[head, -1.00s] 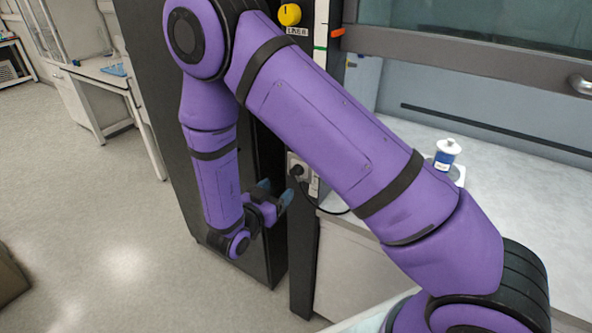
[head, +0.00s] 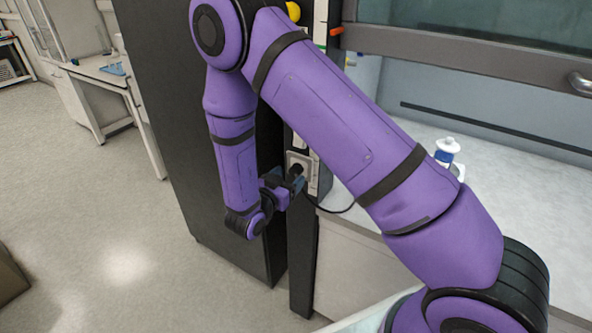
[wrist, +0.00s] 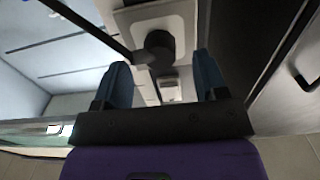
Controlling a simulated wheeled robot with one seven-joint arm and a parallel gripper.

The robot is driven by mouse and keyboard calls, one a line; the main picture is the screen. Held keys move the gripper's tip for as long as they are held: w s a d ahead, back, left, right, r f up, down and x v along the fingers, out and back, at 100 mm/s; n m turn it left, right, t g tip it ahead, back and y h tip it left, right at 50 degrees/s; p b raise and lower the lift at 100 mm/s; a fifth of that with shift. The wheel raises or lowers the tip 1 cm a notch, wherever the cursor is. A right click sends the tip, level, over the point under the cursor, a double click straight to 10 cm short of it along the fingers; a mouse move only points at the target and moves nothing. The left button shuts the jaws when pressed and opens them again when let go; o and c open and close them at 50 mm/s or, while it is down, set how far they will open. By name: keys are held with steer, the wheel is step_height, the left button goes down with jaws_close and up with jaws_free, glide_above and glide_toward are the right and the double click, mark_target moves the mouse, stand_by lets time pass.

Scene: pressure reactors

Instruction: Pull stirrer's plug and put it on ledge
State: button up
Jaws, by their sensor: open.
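The black plug (head: 297,170) sits in the socket plate (head: 307,161) on the dark post. In the wrist view the plug (wrist: 160,42) is seated in the pale socket plate (wrist: 178,22), straight ahead of my fingers. My gripper (head: 289,189) is open at the socket. In the wrist view my gripper's (wrist: 162,72) blue fingers are spread left and right of the plug's line; I cannot tell whether they touch it. The stirrer's white base (head: 459,174) is partly hidden behind my arm, with a white and blue bottle (head: 446,153) on it.
The black cord (head: 335,210) runs right from the plug and passes behind my arm. The pale worktop (head: 520,215) lies to the right under a raised hood sash (head: 480,57). A dark tall cabinet (head: 165,90) stands left of the post. Open floor (head: 130,235) is at the left.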

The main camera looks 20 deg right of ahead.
mark_target(293, 173)
steer(key=shift+x, duration=1.55)
jaws_close()
steer(key=shift+v, duration=3)
